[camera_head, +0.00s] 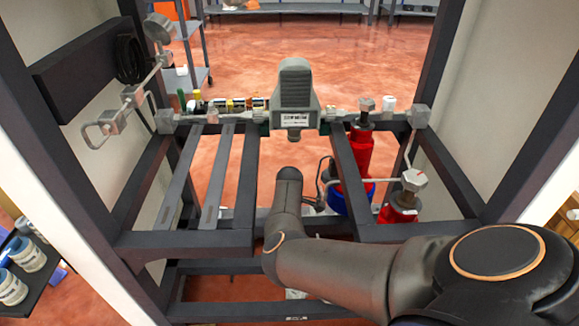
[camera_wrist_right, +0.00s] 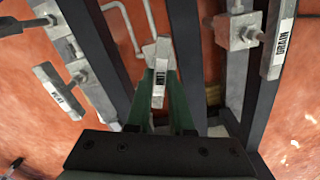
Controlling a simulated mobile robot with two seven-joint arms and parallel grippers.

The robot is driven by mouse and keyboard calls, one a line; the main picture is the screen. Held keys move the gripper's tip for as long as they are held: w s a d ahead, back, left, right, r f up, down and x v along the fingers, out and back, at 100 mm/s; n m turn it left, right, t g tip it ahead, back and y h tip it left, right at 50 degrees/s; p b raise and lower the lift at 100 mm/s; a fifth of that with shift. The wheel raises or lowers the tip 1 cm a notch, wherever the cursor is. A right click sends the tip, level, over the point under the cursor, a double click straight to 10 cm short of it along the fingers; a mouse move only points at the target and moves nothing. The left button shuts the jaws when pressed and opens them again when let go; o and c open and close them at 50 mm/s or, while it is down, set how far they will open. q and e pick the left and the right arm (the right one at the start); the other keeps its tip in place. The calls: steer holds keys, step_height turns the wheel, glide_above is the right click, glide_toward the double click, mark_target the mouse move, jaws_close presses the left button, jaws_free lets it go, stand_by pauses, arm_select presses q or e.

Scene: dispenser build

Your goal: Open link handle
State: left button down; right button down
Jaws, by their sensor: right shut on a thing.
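The link handle (camera_wrist_right: 160,83), a pale grey bar with a "LINK" label, is in the middle of the right wrist view. It lies between the two green fingers of my right gripper (camera_wrist_right: 160,98), which is shut on it. The handle sits on a grey valve body (camera_wrist_right: 157,52) with a pipe running up from it. In the head view my right arm comes in from the right and reaches down into the frame; its fingers and the link handle are hidden there. My left gripper is in neither view.
A handle marked "VENT" (camera_wrist_right: 60,92) is on the left and one marked "DRAIN" (camera_wrist_right: 284,38) on the right, both apart from my fingers. Dark frame bars (camera_wrist_right: 102,52) run close by. Red cylinders (camera_head: 357,152) and a grey device (camera_head: 294,90) stand in the rack.

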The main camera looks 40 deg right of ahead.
steer(key=n, duration=0.4)
steer(key=shift+n+p, duration=0.35)
steer(key=shift+n, duration=0.05)
steer(key=n+p, duration=0.1)
steer(key=n, duration=0.3)
steer(key=shift+r+n, duration=0.1)
steer(key=shift+n, duration=0.2)
steer(key=n+p, duration=0.1)
steer(key=n, duration=0.3)
steer(key=shift+n, duration=0.3)
steer(key=shift+n+p, duration=0.75)
steer(key=shift+n, duration=1.15)
steer(key=c, duration=0.8)
jaws_free()
